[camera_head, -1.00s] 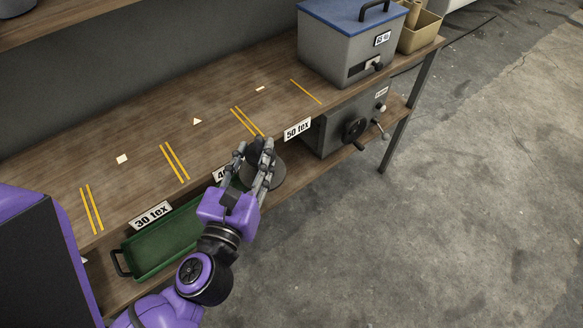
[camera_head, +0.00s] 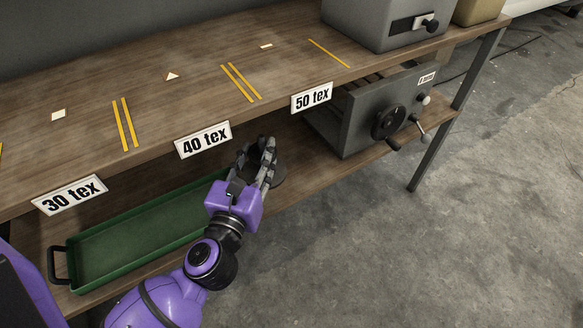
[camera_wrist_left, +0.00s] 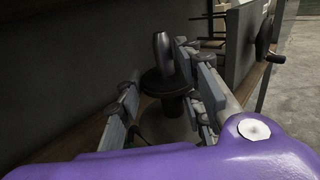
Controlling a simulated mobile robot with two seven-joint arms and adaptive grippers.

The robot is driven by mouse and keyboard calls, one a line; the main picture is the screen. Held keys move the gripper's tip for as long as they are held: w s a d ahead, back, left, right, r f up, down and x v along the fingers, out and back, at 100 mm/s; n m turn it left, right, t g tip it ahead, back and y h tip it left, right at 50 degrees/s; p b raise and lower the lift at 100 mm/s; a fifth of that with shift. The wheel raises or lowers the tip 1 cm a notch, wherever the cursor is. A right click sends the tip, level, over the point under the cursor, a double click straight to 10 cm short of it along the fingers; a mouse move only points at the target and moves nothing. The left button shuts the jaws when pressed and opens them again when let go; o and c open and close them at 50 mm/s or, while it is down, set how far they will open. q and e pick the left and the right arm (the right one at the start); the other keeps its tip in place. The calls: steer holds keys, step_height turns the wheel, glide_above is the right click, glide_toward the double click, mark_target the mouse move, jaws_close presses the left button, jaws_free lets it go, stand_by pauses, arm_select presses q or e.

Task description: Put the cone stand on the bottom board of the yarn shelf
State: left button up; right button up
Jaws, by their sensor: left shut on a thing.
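My left gripper (camera_head: 258,155) is shut on the dark grey cone stand (camera_head: 279,174), whose round plate shows just right of the fingers. In the left wrist view the stand's upright post (camera_wrist_left: 162,48) and round plate (camera_wrist_left: 163,84) show between the fingers (camera_wrist_left: 158,92). The yarn shelf has a top board (camera_head: 200,90) and a bottom board (camera_head: 318,170). The stand is at the front of the gap between the boards, below the 40 tex and 50 tex labels. I cannot tell whether it touches the bottom board. My right gripper is out of view.
A green tray (camera_head: 75,285) lies on the bottom board to the left. A grey box with a handwheel (camera_head: 362,115) stands there to the right. The bottom board between them looks clear. The top board's front edge with labels (camera_head: 203,140) overhangs.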

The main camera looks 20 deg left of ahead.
arm_select(q)
steer(key=w+f+b, duration=0.2)
steer(key=w+f, duration=0.2)
steer(key=w+d+f+b, duration=0.1)
steer(key=w+f+b, duration=0.2)
steer(key=w+f, duration=0.1)
steer(key=w+d+f+b, duration=0.1)
steer(key=w+f+b, duration=0.1)
steer(key=w+f, duration=0.2)
steer(key=shift+w+d+f+b, duration=0.15)
steer(key=shift+w+f+b, duration=0.15)
steer(key=shift+f+b, duration=0.1)
steer(key=shift+r, duration=0.25)
steer(key=shift+f, duration=0.2)
steer(key=o, duration=1.3)
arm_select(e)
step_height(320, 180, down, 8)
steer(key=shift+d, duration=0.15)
arm_select(q)
steer(key=shift+r, duration=0.1)
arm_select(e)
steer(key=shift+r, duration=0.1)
